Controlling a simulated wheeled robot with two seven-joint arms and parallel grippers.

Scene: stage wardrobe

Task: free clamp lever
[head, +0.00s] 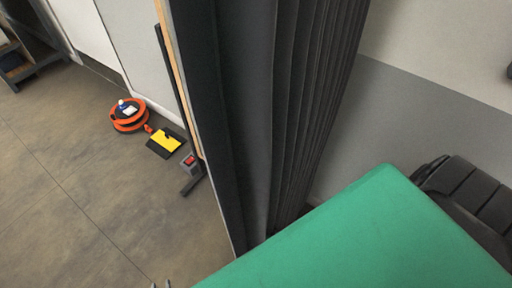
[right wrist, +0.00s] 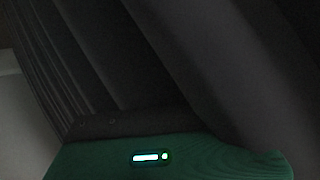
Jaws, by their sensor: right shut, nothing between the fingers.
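No clamp lever can be made out for certain. A small grey block with a red part (head: 188,161) sits at the foot of a dark upright frame in the head view; I cannot tell whether it is a clamp. My right gripper's fingers show in neither view.
A tall dark pleated curtain (head: 290,100) stands mid-view; dark folds (right wrist: 110,60) fill the right wrist view. A green surface (head: 375,245) fills the lower right. An orange cable reel (head: 128,122) and a yellow-black piece (head: 166,142) lie on the floor.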

